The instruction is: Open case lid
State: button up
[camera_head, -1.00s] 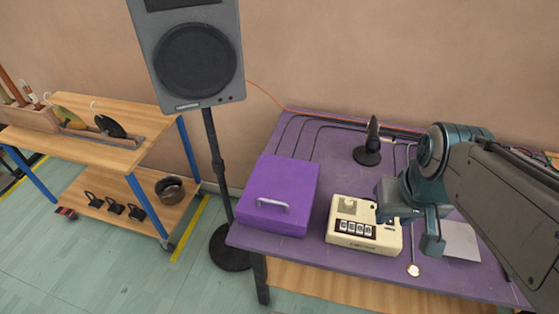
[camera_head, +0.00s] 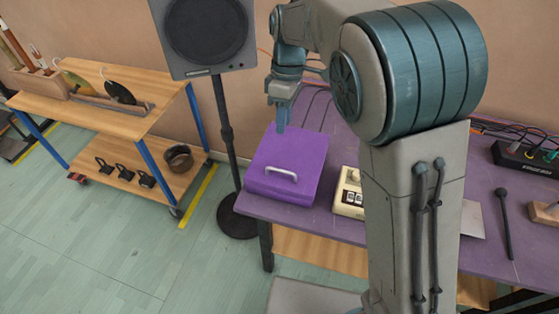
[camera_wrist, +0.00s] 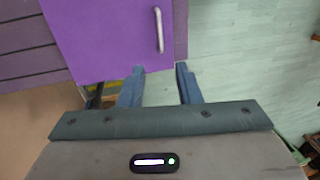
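The purple case (camera_head: 300,153) sits at the left end of the purple table, its lid shut. A silver bar handle (camera_head: 281,174) is on its near side. In the wrist view the case (camera_wrist: 95,40) fills the upper left, with the handle (camera_wrist: 159,30) near its right edge. My gripper (camera_head: 281,127) is over the far part of the case in the head view; I cannot tell whether it touches. The wrist view shows my gripper (camera_wrist: 160,70) open and empty, its two fingers apart and the handle beyond them.
A cream drum machine (camera_head: 349,196) stands right of the case, partly hidden by my arm. A speaker on a stand (camera_head: 222,110) is behind and left. A wooden cart (camera_head: 90,108) stands further left. A black mallet (camera_head: 505,225) lies at the table's right.

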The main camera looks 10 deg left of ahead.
jog(key=p, duration=0.1)
send_over(280, 176)
notch_tip(280, 176, down, 14)
jog(key=shift+r, duration=0.25)
grip_shut()
